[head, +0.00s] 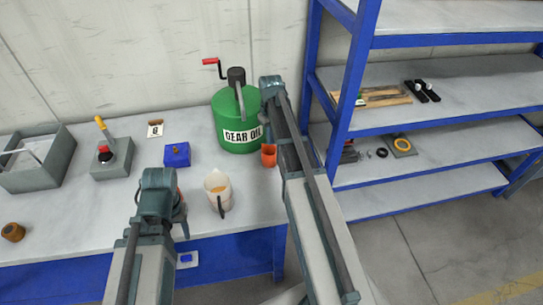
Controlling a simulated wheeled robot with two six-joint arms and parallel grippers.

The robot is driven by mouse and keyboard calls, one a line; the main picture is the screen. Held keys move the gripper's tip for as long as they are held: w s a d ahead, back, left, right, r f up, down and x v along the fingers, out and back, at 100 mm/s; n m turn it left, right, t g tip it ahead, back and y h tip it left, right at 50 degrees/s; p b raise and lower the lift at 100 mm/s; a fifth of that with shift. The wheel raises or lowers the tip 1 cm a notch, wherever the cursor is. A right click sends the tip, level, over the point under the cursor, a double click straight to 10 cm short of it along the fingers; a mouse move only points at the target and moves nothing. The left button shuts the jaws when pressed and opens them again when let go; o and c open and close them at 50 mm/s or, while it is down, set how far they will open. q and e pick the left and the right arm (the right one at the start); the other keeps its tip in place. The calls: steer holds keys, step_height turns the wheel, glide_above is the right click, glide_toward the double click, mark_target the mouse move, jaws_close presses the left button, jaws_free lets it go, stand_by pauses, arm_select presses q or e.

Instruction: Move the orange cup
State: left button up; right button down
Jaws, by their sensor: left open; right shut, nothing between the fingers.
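A small orange cup (268,155) stands on the workbench at the right front of a green drum labelled GEAR OIL (233,122). The drum has a dark pump with a spout on top and a red-handled crank. My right gripper (271,88) is shut and empty, high beside the drum's spout and above the cup; its fingers are mostly hidden. My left gripper (162,195) is open over the front of the bench, left of a white jug and well left of the cup. A sliver of orange shows beside it; I cannot tell what it is.
The white jug (218,192) holds amber liquid. A blue box (176,155), a lever box (111,157), a grey bin (38,160) and a brown round piece (13,232) stand on the workbench (75,210). A blue-framed shelf (430,120) stands at right.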

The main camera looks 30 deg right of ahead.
mark_target(269, 157)
step_height(269, 157, down, 10)
steer(key=b, duration=1)
steer(key=shift+w+d, duration=0.15)
steer(key=shift+s+d, duration=0.15)
steer(key=shift+s, duration=0.5)
steer(key=shift+s+d, duration=0.15)
steer(key=shift+s, duration=0.45)
steer(key=shift+w, duration=0.15)
